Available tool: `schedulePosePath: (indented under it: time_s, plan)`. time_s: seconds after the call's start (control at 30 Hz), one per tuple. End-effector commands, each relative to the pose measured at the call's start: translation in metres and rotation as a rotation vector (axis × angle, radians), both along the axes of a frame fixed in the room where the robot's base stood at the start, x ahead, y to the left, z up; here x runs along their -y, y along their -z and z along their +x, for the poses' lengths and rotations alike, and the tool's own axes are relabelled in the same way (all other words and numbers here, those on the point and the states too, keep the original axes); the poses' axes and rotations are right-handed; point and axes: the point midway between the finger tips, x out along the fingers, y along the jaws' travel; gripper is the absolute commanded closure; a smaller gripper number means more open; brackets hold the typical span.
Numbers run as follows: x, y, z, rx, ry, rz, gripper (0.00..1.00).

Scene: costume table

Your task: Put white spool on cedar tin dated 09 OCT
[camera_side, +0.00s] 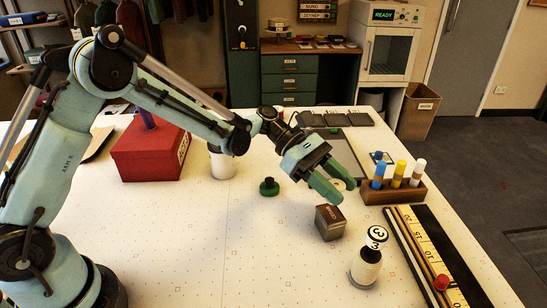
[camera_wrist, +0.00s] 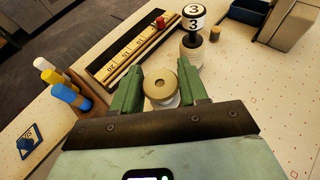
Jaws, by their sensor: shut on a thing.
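My gripper (camera_side: 333,188) is shut on the white spool (camera_wrist: 162,84), which has a tan round top with a centre hole. In the wrist view the spool sits between the green fingers (camera_wrist: 160,92); in the side view the fingers mostly hide it. A small brown tin (camera_side: 329,226) with a label stands on the table, below and in front of the gripper in the side view. Its date cannot be read. The spool is held above the table, apart from the tin. I cannot make out the tin in the wrist view.
A ruler tray (camera_side: 437,258) and a wooden rack with coloured tubes (camera_side: 394,190) are at the right. A green knobbed piece (camera_side: 269,187) and red box (camera_side: 150,155) lie left. The front-left table is clear.

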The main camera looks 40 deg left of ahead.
Motion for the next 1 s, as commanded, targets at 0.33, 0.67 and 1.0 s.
schedulePosePath:
  time_s: [0.33,0.67,1.0]
  plan:
    - [0.0,0.036,-0.001,0.0,0.0,0.0,0.85]
    - [0.0,0.038,-0.001,0.0,0.0,0.0,0.85]
    - [0.0,0.038,-0.001,0.0,0.0,0.0,0.31]
